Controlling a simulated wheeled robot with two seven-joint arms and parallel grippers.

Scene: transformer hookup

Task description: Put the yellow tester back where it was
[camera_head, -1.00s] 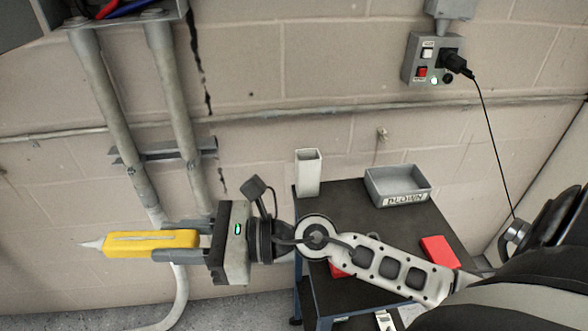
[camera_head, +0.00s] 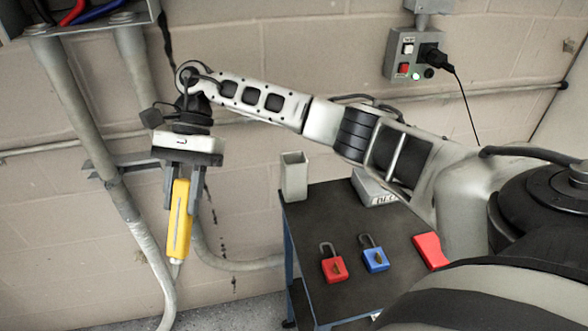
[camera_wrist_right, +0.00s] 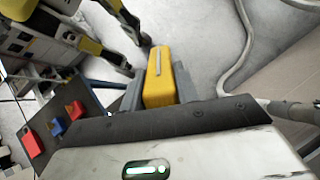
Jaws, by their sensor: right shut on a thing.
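The yellow tester (camera_head: 179,222) is in my right gripper (camera_head: 180,200), which points down in the head view. The tester hangs with its pale tip downward, left of the black-topped cart and in front of the wall pipes. In the right wrist view the tester (camera_wrist_right: 160,77) sits between the two fingers, which are shut on it. A white upright square holder (camera_head: 294,176) stands open at the top on the cart's back left corner, to the right of the gripper. The holder's inside looks empty from here. My left gripper is not in the head view.
On the cart top (camera_head: 330,215) are a red padlock (camera_head: 334,268), a blue padlock (camera_head: 374,258) and a red block (camera_head: 429,250). A grey labelled bin (camera_head: 372,190) is partly behind my right arm. A control box (camera_head: 408,55) hangs on the wall; conduits (camera_head: 90,140) run at left.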

